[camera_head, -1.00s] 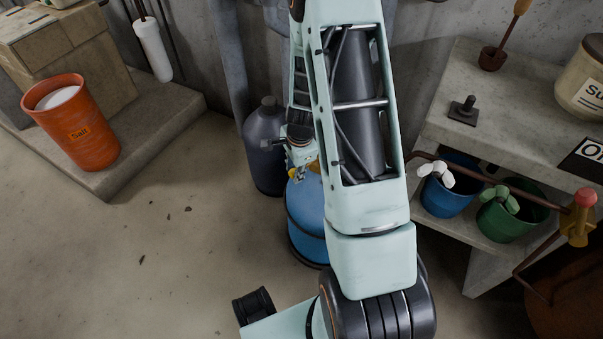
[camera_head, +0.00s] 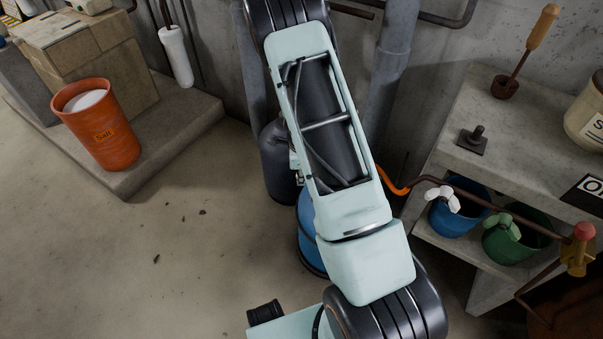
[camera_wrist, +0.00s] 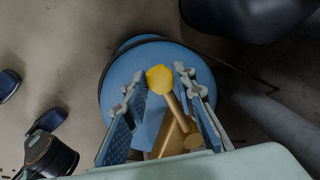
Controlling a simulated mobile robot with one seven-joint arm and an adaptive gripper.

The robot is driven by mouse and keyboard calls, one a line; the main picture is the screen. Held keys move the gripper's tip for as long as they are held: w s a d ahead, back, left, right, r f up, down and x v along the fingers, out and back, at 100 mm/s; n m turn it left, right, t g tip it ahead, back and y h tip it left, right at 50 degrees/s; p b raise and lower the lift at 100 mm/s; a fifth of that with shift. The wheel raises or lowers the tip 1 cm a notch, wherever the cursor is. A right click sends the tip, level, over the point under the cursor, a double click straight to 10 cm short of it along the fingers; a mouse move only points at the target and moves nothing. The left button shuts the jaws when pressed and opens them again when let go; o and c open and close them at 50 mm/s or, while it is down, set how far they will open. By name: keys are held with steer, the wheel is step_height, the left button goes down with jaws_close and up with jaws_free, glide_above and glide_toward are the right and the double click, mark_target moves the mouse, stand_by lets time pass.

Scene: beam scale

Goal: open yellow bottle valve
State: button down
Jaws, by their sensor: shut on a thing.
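The blue bottle (camera_head: 309,247) stands on the floor, mostly hidden behind my arm in the head view. Its round blue top (camera_wrist: 112,82) fills the middle of the wrist view. A yellow valve knob (camera_wrist: 158,77) on a brass-coloured stem (camera_wrist: 173,135) sits over that top. My gripper (camera_wrist: 160,73) has one finger on each side of the valve and is shut on it. The exact finger contact is hard to see. My gripper is hidden in the head view.
A dark bottle (camera_head: 275,165) stands close behind the blue one. A concrete shelf (camera_head: 480,100) with blue (camera_head: 458,218) and green (camera_head: 512,243) buckets is at right.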

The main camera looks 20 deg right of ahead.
steer(key=c, duration=1.6)
jaws_free()
step_height(320, 180, up, 12)
steer(key=s, duration=0.2)
steer(key=shift+a, duration=0.45)
